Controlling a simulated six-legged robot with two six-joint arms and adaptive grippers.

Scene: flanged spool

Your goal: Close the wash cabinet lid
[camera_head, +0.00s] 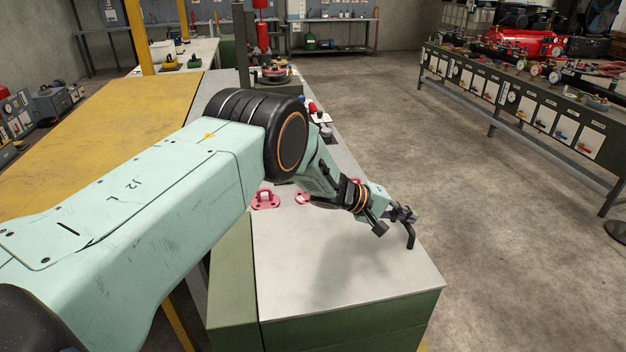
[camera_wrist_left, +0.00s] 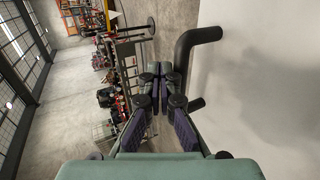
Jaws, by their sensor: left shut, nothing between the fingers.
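The wash cabinet (camera_head: 232,290) is a green box in the lower middle of the head view. Its pale grey lid (camera_head: 345,285) lies about level over it; I cannot tell whether it is fully seated. A black bent handle (camera_head: 410,238) stands at the lid's right edge. My left gripper (camera_head: 405,214) is shut and empty, at the handle; I cannot tell whether they touch. In the left wrist view the closed fingertips (camera_wrist_left: 163,76) are just left of the black handle (camera_wrist_left: 196,40), with the pale lid (camera_wrist_left: 265,80) filling the right. My right gripper is not in view.
Pink brackets (camera_head: 265,200) sit by the lid's far edge, partly behind my left arm. A yellow-topped table (camera_head: 95,125) is at the left. A long workbench (camera_head: 520,95) with gauges stands at the right. Open concrete floor (camera_head: 440,180) lies between.

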